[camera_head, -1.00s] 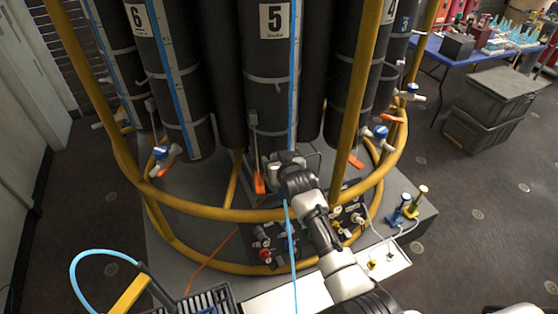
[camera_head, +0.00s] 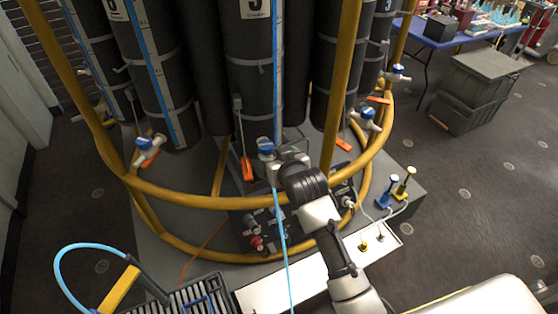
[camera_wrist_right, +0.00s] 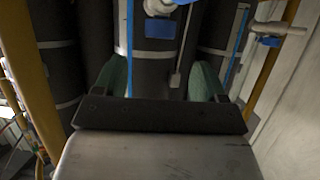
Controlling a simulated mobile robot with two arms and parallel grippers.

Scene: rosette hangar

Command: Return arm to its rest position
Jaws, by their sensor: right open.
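My right arm reaches over the yellow rail (camera_head: 215,198) towards the black cylinder marked 5 (camera_head: 255,70). My right gripper (camera_head: 275,160) is at the cylinder's foot, beside a blue-handled valve (camera_head: 265,144); the head view partly hides its fingers behind the wrist. In the right wrist view its two green-padded fingers (camera_wrist_right: 160,82) stand wide apart with nothing between them. The blue valve (camera_wrist_right: 160,27) lies ahead, beyond the fingertips. My left gripper is not in view.
The yellow rail ring and its uprights (camera_head: 342,85) stand close around my arm. A panel with fittings (camera_head: 255,235) lies below. Grey crates (camera_head: 480,85) and a blue table (camera_head: 440,40) stand at right, with open floor before them.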

